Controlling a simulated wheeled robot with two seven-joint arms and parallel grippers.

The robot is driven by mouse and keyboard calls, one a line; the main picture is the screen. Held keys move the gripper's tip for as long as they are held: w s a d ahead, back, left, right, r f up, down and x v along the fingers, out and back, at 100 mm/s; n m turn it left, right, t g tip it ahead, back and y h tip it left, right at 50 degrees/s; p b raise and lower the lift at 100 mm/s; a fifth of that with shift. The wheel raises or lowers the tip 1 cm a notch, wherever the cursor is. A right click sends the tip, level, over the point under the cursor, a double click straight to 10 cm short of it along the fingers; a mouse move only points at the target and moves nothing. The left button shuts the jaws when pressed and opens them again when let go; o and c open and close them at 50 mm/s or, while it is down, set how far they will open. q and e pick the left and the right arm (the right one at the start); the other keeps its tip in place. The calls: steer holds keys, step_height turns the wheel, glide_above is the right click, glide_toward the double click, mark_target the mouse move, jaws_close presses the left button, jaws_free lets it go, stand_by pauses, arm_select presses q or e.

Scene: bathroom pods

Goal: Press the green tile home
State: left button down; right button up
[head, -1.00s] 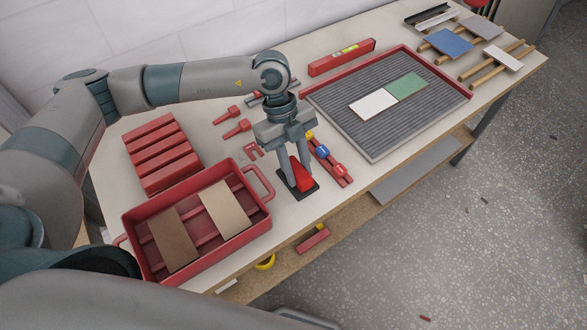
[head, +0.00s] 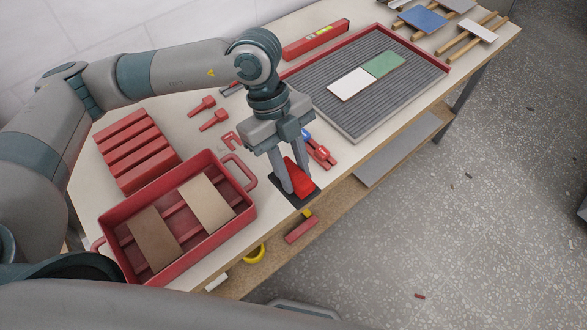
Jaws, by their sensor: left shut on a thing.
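The green tile (head: 383,64) lies flat on the ribbed grey bed (head: 378,105) of a red-edged board at the back right. Its near left edge meets a white tile (head: 350,84), and I cannot tell whether there is a gap. My left gripper (head: 293,190) points down, shut on a red-handled tool with a flat black base (head: 301,177). The tool is at the table's front edge, well to the left of and nearer than the green tile. I cannot tell whether its base touches the table. My right gripper is not in view.
A red tray (head: 166,265) with brown and beige tiles stands at the front left, a slotted red block (head: 134,150) behind it. A red level (head: 316,40) lies behind the board. A red rack (head: 319,152) is partly hidden behind my gripper. Tiles on wooden bars stand at the far right.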

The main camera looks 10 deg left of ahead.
arm_select(q)
steer(key=shift+w, duration=0.1)
steer(key=m, duration=0.2)
steer(key=w+a+r+m+g+y, duration=0.1)
steer(key=m, duration=0.1)
steer(key=shift+w+r, duration=0.1)
steer(key=shift+w, duration=0.1)
steer(key=w+a+r+n+t+y, duration=0.2)
steer(key=w+a+r+n+t, duration=0.2)
steer(key=n, duration=1.2)
steer(key=w+a+r+n+t+y, duration=0.2)
steer(key=w+a+r+n+t, duration=0.2)
steer(key=r+n, duration=0.7)
steer(key=w+a+n, duration=0.2)
steer(key=a+n, duration=0.2)
steer(key=n, duration=0.2)
steer(key=shift+w, duration=0.1)
